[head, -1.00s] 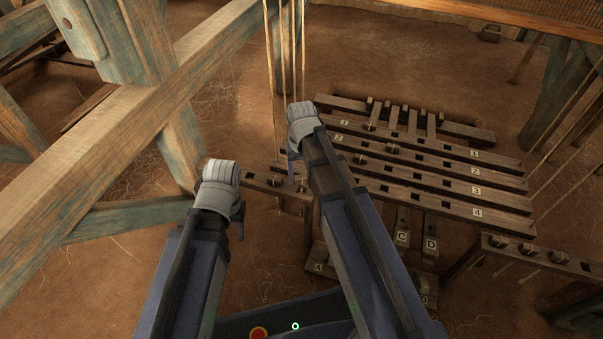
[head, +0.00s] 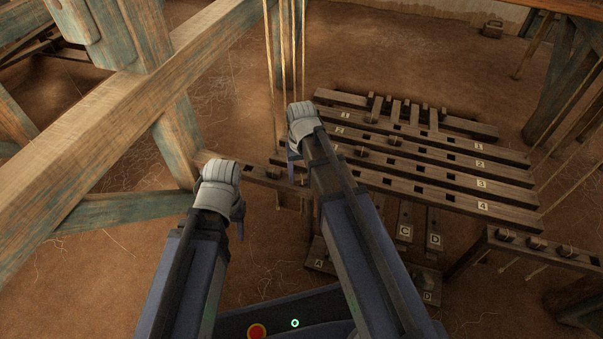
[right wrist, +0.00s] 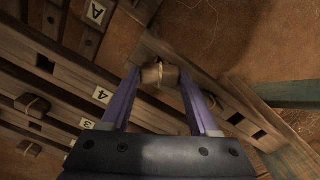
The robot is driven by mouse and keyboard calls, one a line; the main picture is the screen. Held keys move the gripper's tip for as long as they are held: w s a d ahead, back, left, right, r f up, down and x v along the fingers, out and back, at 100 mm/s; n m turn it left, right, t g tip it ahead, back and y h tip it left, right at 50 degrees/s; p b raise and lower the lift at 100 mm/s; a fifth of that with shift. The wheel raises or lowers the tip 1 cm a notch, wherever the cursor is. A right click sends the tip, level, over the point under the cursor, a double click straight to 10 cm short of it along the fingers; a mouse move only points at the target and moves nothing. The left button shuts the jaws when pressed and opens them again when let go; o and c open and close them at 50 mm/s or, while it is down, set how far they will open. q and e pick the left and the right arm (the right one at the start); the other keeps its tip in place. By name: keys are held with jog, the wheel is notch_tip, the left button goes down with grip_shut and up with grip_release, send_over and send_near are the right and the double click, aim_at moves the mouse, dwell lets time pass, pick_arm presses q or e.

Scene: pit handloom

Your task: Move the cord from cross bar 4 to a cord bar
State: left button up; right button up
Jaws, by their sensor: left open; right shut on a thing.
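My right gripper (head: 294,168) is over the left cord bar (head: 215,160), its fingers mostly hidden behind my forearm in the head view. In the right wrist view its fingers (right wrist: 160,78) are shut on a small wooden toggle with a pale cord (right wrist: 158,68) looped round it. The toggle is in front of the cord bar with dark holes (right wrist: 237,119); I cannot tell if it touches. Cross bar 4 (head: 450,196), labelled 4, runs to the right of my right arm.
Cross bars 3 (head: 455,176), 2 (head: 445,155) and 1 (head: 440,138) lie behind bar 4, some with toggles. Treadles C (head: 405,222) and D (head: 433,228) are below. A right cord bar (head: 550,252) carries toggles. A thick timber beam (head: 100,130) is at left.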

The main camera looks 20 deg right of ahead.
jog(key=o, duration=1.4)
jog(key=shift+r, duration=0.1)
notch_tip(320, 180, up, 8)
jog(key=p, duration=0.7)
jog(key=shift+p, duration=0.4)
jog(key=shift+f, duration=0.2)
notch_tip(320, 180, up, 7)
jog(key=p, duration=0.7)
send_over(302, 177)
jog(key=shift+a, duration=0.15)
